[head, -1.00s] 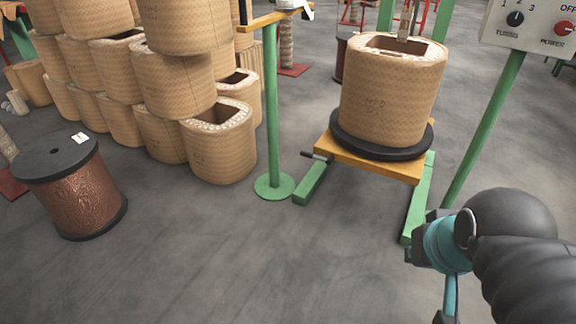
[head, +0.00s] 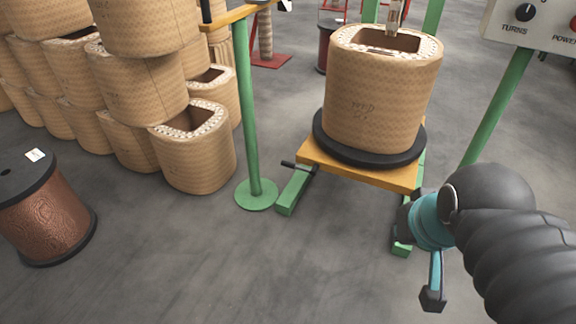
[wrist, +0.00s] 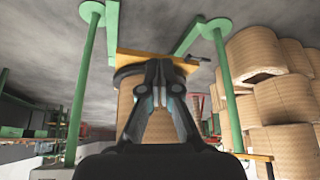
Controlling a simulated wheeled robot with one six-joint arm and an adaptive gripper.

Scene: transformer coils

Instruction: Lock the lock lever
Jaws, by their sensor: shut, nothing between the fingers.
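A small dark lever (head: 300,167), the only lever-like part I see, sticks out from the left side of the orange platform (head: 384,177) on the green-legged stand. It also shows in the wrist view (wrist: 198,59), where the scene appears upside down. A large tan coil (head: 385,95) stands on a black disc (head: 330,141) on that platform. My gripper (wrist: 163,66) is shut and empty in the wrist view, its fingers in front of the coil and platform. It is apart from the lever.
A green post (head: 251,120) with a round foot stands left of the platform. Stacked tan coils (head: 194,150) are further left, and a copper wire spool (head: 45,215) is at the left edge. A control box (head: 540,25) is at upper right. The front floor is clear.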

